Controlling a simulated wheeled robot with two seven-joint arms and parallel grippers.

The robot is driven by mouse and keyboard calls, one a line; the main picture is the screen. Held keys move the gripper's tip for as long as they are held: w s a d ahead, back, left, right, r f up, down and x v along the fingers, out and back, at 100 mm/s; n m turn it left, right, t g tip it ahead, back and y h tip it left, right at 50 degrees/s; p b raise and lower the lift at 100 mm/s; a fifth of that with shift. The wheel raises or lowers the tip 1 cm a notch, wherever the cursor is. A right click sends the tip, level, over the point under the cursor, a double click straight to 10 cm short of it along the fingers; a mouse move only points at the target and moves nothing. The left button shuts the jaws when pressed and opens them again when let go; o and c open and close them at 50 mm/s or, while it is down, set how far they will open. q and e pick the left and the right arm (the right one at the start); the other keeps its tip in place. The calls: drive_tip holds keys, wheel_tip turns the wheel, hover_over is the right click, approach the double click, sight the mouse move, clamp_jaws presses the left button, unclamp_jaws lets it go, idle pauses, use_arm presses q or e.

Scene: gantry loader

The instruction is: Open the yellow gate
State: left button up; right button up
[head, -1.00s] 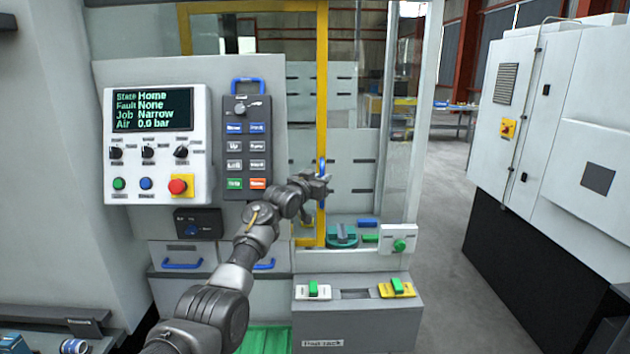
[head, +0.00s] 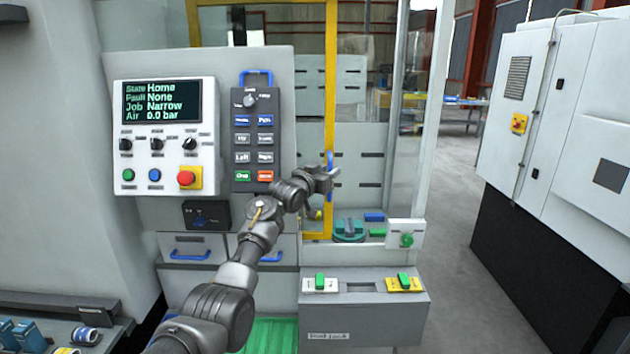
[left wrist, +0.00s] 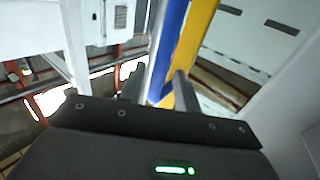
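The yellow gate is a tall yellow frame with clear panes; its right post (head: 331,80) stands upright and the gate looks closed. A blue upright handle (head: 330,160) is on that post. My left gripper (head: 331,177) is at the handle, its fingers pointing toward the post. In the left wrist view the blue handle (left wrist: 168,45) runs down between the two fingers (left wrist: 158,90), with the yellow post (left wrist: 195,40) right behind it. The fingers look apart, with a gap beside the handle. My right gripper is not in view.
A control panel (head: 165,100) with screen and red stop button is left of the gate. A grey box (head: 362,315) with green-topped switches juts out below. A teal round fixture (head: 349,232) sits at the gate's foot. A white cabinet (head: 560,130) stands right; floor between is clear.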

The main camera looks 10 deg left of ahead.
use_arm(q)
drive_tip(key=b+v, duration=0.2)
drive_tip(key=v, duration=0.7)
drive_tip(key=shift+s+a+b, duration=0.2)
drive_tip(key=shift+s+b, duration=0.15)
